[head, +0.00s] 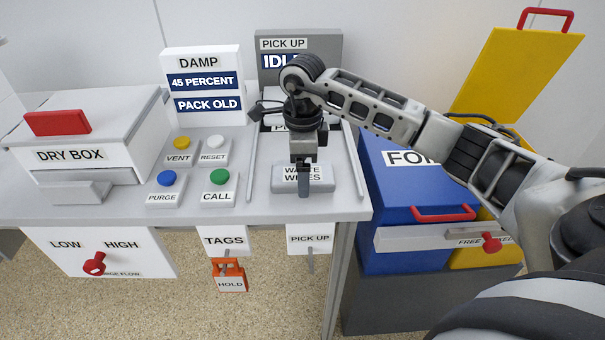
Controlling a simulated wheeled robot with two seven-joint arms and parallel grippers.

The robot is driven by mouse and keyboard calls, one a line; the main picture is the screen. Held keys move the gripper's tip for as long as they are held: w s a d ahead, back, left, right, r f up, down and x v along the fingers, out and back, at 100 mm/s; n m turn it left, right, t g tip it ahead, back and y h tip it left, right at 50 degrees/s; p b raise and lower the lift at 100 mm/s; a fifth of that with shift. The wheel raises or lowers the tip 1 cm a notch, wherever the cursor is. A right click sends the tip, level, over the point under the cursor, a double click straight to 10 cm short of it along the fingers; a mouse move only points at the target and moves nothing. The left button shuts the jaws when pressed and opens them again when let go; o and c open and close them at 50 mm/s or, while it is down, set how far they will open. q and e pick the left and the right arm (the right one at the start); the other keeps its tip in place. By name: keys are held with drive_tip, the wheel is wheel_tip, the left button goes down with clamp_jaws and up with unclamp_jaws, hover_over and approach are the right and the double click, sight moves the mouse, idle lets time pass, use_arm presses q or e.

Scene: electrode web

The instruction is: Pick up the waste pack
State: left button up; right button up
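The waste pack (321,172) is a grey rounded block with a label that seems to read "WASTE WIPES", partly covered by my gripper. It lies on the light table near its front right edge, in a lane between two thin rails. My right gripper (304,188) points down right over the pack, its fingertips in front of the label. The fingers are seen edge-on, so I cannot tell whether they are open or shut on the pack. My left gripper is not in view.
A dry box (85,155) with a red handle stands left. Several coloured buttons, including green CALL (219,177), sit mid-table. Behind are a DAMP sign (199,63) and a PICK UP sign (327,45).

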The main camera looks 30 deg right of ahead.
drive_tip(key=shift+f, duration=0.35)
drive_tip(key=c, duration=1.1)
drive_tip(key=shift+r, duration=0.15)
